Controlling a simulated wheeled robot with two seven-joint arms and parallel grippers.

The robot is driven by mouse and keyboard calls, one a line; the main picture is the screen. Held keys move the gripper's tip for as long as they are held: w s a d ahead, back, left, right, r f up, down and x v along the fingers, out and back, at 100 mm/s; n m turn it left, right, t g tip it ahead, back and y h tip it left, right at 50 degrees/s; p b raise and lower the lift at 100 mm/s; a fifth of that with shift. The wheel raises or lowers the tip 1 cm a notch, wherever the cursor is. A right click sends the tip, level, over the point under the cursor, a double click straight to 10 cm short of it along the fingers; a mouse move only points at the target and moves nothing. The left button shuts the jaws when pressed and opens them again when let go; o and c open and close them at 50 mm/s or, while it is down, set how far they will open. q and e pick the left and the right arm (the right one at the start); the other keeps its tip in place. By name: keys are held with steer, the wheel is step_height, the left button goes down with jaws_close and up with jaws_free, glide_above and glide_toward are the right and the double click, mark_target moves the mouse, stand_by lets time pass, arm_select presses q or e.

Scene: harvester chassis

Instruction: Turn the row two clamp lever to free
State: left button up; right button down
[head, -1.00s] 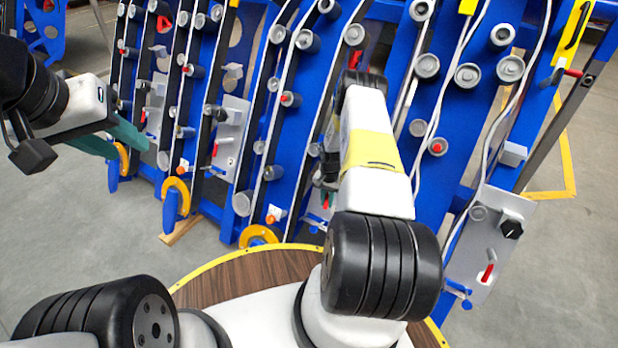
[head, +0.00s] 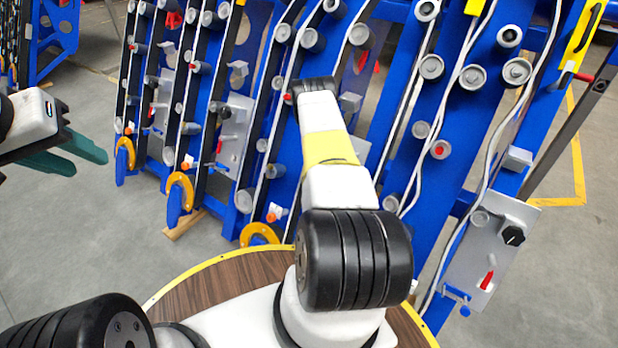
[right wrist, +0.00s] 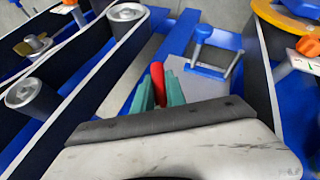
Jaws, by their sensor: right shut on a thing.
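A red clamp lever (right wrist: 158,82) stands between the teal fingers of my right gripper (right wrist: 159,92) in the right wrist view. The fingers are closed on it from both sides. The lever sits by a light grey plate (right wrist: 205,84), and its lower part is hidden by the fingers and wrist. In the head view my right arm covers this gripper and lever. The row number cannot be read. My left gripper (head: 75,156) is at the far left of the head view, away from the racks, with its teal fingers apart and empty.
Tall blue frames with grey rollers (head: 472,77) fill the back. Another red lever (head: 487,280) is on a grey plate at the right. A blue handle (right wrist: 213,52) stands close beside the gripped lever. Grey floor (head: 70,240) is open at the left.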

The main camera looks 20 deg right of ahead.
steer(key=c, duration=1.4)
jaws_free()
steer(key=shift+o, duration=0.2)
steer(key=shift+r, duration=0.1)
steer(key=v, duration=0.7)
steer(key=shift+r, duration=0.3)
steer(key=shift+w+a, duration=0.1)
steer(key=shift+w, duration=0.05)
